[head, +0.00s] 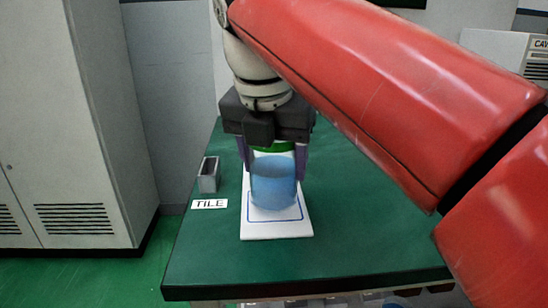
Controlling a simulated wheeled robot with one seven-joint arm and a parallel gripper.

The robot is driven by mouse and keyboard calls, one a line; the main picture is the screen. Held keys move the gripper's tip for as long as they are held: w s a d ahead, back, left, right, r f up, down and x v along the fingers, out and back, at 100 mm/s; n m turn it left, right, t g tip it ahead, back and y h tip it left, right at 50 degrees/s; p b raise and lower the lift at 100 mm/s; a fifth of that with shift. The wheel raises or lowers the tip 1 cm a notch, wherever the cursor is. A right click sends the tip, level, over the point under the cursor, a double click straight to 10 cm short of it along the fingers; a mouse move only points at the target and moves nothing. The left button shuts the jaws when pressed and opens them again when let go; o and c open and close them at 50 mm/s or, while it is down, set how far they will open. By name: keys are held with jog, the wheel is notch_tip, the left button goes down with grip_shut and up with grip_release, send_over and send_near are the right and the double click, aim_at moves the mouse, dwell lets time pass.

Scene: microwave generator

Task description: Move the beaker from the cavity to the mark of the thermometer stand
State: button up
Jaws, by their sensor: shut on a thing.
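The beaker (273,186) is clear, with blue showing in it. It is at the white tile (277,231), within or over the blue square outline drawn there. I cannot tell whether its base touches the tile. My gripper (272,165) points down from above and is shut on the beaker, one finger on each side. A green part shows behind the beaker's top, mostly hidden. The cavity's inside and the thermometer stand are not clearly seen.
A label reading TILE (209,204) lies left of the tile, with a small grey open-topped block (208,175) behind it. The green table (370,235) is bare to the right. A cabinet (75,120) stands left. A box with partly visible lettering (505,50) is at upper right.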

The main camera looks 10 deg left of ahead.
jog(key=shift+f+b, duration=0.35)
jog(key=shift+f, duration=0.15)
jog(key=o, duration=1.3)
jog(key=shift+c, duration=0.2)
jog(key=shift+r, duration=0.1)
